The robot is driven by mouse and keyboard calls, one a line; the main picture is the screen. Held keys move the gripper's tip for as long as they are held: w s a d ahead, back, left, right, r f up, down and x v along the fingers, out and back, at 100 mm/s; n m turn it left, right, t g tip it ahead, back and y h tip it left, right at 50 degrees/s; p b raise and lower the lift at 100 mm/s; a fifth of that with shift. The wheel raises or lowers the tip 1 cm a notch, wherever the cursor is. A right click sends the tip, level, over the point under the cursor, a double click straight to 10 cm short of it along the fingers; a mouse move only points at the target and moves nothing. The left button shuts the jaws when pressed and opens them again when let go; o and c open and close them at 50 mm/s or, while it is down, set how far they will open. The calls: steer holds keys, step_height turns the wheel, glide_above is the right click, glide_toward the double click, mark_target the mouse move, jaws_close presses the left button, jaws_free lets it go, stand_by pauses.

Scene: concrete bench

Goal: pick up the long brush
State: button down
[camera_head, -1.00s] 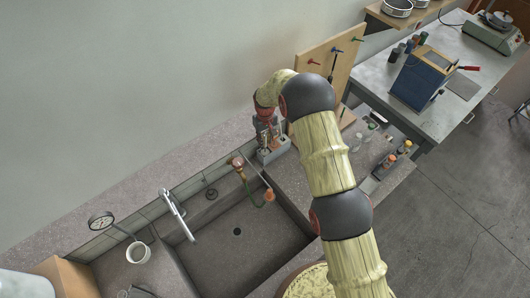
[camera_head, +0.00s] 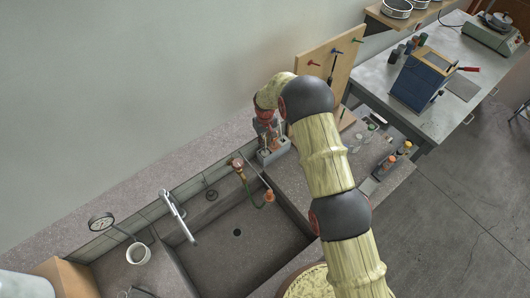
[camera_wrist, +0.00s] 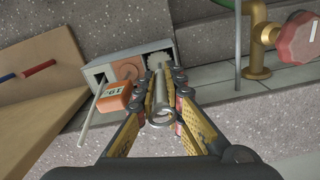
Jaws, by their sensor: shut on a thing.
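My gripper (camera_wrist: 163,88) is shut on a slim grey handle with a ring at its near end, which looks like the long brush (camera_wrist: 161,117). The handle lies between the yellow-padded fingers and points toward a grey holder (camera_wrist: 101,72) with several openings. A pale toothed disc shows at the handle's far end, by the holder's right opening; whether it belongs to the brush I cannot tell. In the head view my gripper (camera_head: 267,127) is just above the holder (camera_head: 272,153) at the sink's back right corner. The brush is not clear there.
An orange tag (camera_wrist: 115,95) and a thin rod stand at the holder's left. A brass tap with a red knob (camera_wrist: 299,38) is at the right. A wooden pegboard (camera_head: 330,60) stands behind, and small bottles (camera_head: 388,162) stand on the counter. The sink (camera_head: 235,250) is empty.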

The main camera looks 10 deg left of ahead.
step_height(320, 180, up, 10)
steer(key=shift+r+b, duration=0.2)
steer(key=shift+b, duration=0.45)
step_height(320, 180, up, 9)
steer(key=p, duration=0.3)
steer(key=shift+f, duration=0.2)
stand_by(0.3)
